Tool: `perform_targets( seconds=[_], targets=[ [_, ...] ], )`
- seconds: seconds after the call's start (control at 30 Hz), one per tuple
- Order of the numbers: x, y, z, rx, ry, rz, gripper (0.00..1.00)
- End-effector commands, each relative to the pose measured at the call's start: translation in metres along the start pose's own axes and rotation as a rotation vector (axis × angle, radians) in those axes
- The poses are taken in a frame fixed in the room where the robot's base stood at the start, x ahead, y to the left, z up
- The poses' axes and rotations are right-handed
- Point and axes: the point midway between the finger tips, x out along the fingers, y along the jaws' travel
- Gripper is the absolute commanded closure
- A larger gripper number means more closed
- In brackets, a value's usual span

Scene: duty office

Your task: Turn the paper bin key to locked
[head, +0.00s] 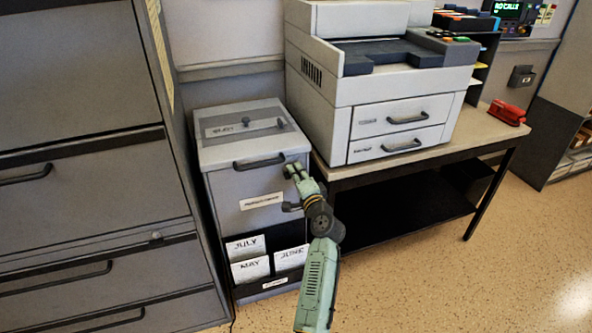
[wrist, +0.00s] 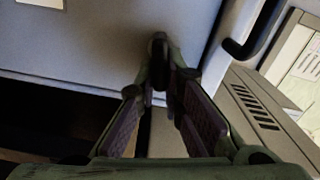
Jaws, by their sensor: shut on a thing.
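The paper bin (head: 228,190) is a grey cabinet with a handle on its upper front, left of the printer stand. My gripper (head: 291,171) is at the upper right of the bin's front. In the wrist view, my gripper (wrist: 160,62) is shut on a small dark piece, which I take for the key (wrist: 158,44), standing out from the grey front panel. The fingers hide most of the key, so its turn angle and any lock marks cannot be read. In the head view the key is hidden by the fingers.
A large printer (head: 400,90) stands on a table (head: 487,125) close to the right of my arm. A tall grey cabinet (head: 80,190) stands close to the left of the bin. Cards marked July, May and June sit low on the bin. Floor is open at the right.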

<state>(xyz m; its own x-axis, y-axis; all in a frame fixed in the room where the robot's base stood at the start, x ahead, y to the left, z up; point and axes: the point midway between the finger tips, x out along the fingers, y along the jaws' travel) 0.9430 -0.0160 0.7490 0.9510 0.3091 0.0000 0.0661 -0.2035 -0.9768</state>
Motion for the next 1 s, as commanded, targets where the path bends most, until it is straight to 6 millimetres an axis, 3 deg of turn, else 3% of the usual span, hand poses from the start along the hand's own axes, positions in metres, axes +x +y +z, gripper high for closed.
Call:
perform_targets(
  seconds=[0.4, 0.97, 1.0],
  targets=[
    [-0.0004, 0.0039, -0.0001, 0.201, 0.001, 0.001, 1.0],
    [-0.0005, 0.0053, 0.0002, 0.232, 0.001, 0.001, 1.0],
    [-0.0004, 0.0053, 0.0002, 0.232, 0.001, 0.001, 0.91]
  ],
)
